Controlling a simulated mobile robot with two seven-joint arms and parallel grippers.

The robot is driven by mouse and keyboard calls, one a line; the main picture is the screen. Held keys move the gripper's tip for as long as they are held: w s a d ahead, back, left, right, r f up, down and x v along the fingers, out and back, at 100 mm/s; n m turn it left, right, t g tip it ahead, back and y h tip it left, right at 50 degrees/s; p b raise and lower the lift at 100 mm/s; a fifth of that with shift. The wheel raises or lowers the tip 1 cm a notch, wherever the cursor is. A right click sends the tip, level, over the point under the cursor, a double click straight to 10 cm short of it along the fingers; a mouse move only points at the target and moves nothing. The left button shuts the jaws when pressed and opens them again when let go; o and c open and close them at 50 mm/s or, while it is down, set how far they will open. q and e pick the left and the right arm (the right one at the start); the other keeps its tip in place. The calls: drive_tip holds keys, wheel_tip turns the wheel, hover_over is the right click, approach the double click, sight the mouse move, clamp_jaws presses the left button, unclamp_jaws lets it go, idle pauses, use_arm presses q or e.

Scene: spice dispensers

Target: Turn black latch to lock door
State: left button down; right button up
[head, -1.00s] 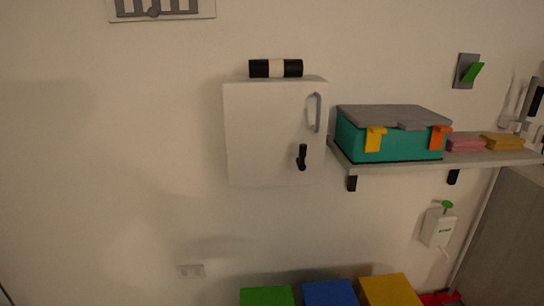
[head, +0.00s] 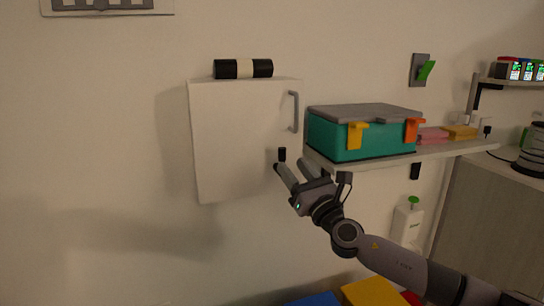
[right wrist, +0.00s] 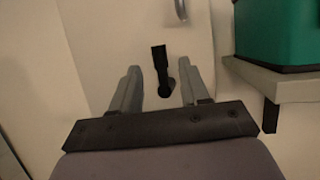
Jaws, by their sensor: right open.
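The white cabinet (head: 235,140) hangs on the wall with its door closed; a grey handle (head: 294,111) is on its right side. The black latch (head: 282,154) is below the handle, partly hidden by my gripper in the head view. In the right wrist view the latch (right wrist: 159,66) points up, tilted slightly left, from its round pivot. My right gripper (head: 290,173) is open in front of the latch. In the right wrist view its fingers (right wrist: 158,88) stand to either side of the latch with gaps, apparently not touching it. My left gripper is not in view.
A shelf (head: 440,152) right of the cabinet holds a teal box (head: 335,137) with a grey lid, close to my right gripper. A black and white roll (head: 243,68) lies on the cabinet. Coloured boxes (head: 370,292) stand below.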

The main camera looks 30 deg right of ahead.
sight(284, 156)
drive_tip(key=shift+x, duration=3.2)
drive_tip(key=shift+f, duration=0.1)
clamp_jaws()
